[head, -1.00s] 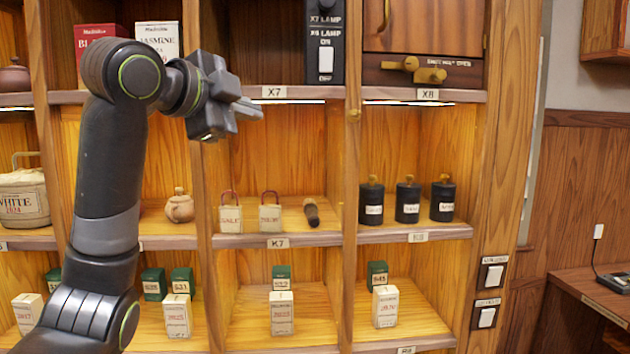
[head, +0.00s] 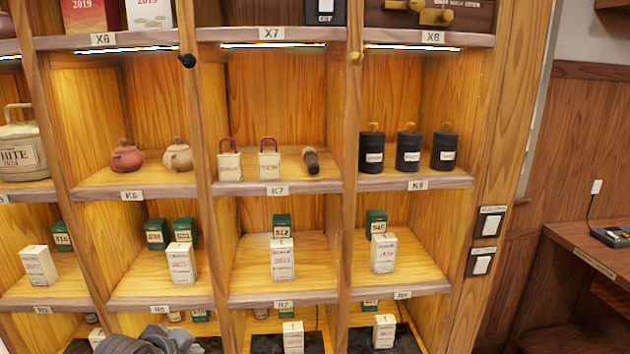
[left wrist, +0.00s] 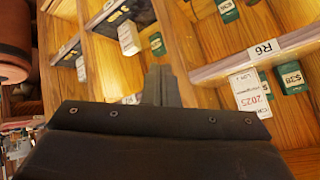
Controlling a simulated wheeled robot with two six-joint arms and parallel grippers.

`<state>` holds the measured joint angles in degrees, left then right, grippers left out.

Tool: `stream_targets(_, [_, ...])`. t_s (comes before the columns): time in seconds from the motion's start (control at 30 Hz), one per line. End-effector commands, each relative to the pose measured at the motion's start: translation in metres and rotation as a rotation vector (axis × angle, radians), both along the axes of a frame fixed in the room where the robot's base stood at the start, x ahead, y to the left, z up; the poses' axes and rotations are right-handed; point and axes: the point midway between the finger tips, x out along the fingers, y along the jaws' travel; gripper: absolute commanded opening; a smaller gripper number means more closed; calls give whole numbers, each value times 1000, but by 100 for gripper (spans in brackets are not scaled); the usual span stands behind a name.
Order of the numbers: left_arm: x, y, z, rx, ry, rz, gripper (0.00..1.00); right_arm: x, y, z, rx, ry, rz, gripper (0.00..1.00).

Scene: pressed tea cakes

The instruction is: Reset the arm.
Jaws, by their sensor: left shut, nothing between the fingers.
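My left gripper (left wrist: 160,88) shows in the left wrist view with its two fingers together and nothing between them. It points toward the shelving, with cartons beyond the fingertips. In the head view only a dark grey part of my left arm (head: 160,340) shows at the bottom left edge. Its fingers cannot be made out there. My right gripper is in neither view.
The wooden shelf unit (head: 268,188) fills most of the head view. It holds clay teapots (head: 127,157), small bags (head: 230,162), black canisters (head: 372,152) and white cartons (head: 282,260). Two wall switches (head: 482,264) are on the right post. A side desk (head: 590,250) stands at the right.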

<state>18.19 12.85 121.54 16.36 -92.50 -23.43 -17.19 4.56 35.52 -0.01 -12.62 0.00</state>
Motion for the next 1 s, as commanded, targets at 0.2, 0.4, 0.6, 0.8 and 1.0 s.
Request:
stream_targets(0.2, [-85, 25, -77, -54, 151, 188, 0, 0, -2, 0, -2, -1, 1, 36])
stream_targets(0.4, [-171, 45, -123, -83, 271, 372, 0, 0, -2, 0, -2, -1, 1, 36])
stream_targets(0.6, [-244, 59, -145, -93, 361, 529, 0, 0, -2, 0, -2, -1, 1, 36])
stream_targets(0.8, [-300, 68, -152, -91, 422, 648, 0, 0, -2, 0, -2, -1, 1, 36])
stream_targets(1.0, [-305, 74, -185, -87, 453, 684, 0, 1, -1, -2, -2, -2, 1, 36])
